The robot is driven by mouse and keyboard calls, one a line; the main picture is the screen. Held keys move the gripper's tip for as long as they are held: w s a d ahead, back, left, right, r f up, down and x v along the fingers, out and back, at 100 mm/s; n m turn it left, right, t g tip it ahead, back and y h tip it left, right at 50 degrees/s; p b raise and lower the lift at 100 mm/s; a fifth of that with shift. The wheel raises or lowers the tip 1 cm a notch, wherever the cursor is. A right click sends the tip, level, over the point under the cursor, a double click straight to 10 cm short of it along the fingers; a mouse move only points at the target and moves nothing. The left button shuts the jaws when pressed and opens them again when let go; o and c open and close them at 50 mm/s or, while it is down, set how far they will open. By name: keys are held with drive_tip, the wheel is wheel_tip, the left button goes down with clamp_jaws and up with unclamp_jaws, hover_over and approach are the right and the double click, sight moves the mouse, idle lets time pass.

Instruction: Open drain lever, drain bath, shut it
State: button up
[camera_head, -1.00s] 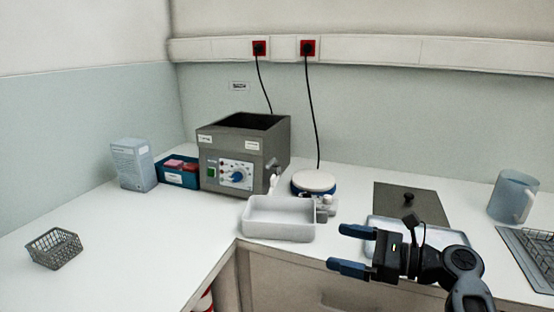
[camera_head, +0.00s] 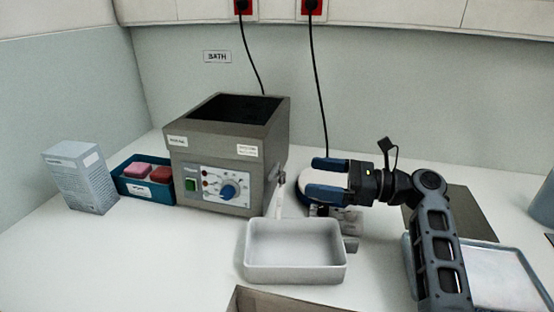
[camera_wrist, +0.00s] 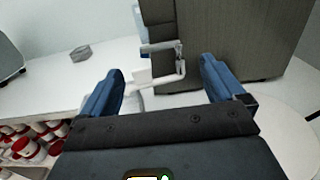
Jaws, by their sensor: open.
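The grey box-shaped bath (camera_head: 228,150), with a dark open top and a front panel with a blue knob, stands on the counter. It fills the upper right of the wrist view (camera_wrist: 235,40). On its right side is a small metal drain lever (camera_head: 278,179), seen in the wrist view (camera_wrist: 180,62) as a bent rod. A pale spout (camera_head: 275,203) slants down below it. A white tray (camera_head: 295,277) sits just in front, under the spout. My gripper (camera_head: 312,177) is open and empty, to the right of the lever, fingers pointing at it, apart from it.
A round white-topped device (camera_head: 308,187) is partly hidden behind my gripper. A blue box with pink and red items (camera_head: 145,180) and a carton (camera_head: 80,178) stand left. A flat tray (camera_head: 500,272) lies right. A black cable (camera_head: 318,90) hangs behind. The left front counter is clear.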

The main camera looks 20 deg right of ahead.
sight(277, 170)
drive_tip(key=shift+p+x, duration=0.5)
drive_tip(key=shift+x, duration=3.4)
drive_tip(key=c, duration=1)
drive_tip(key=shift+c, duration=0.2)
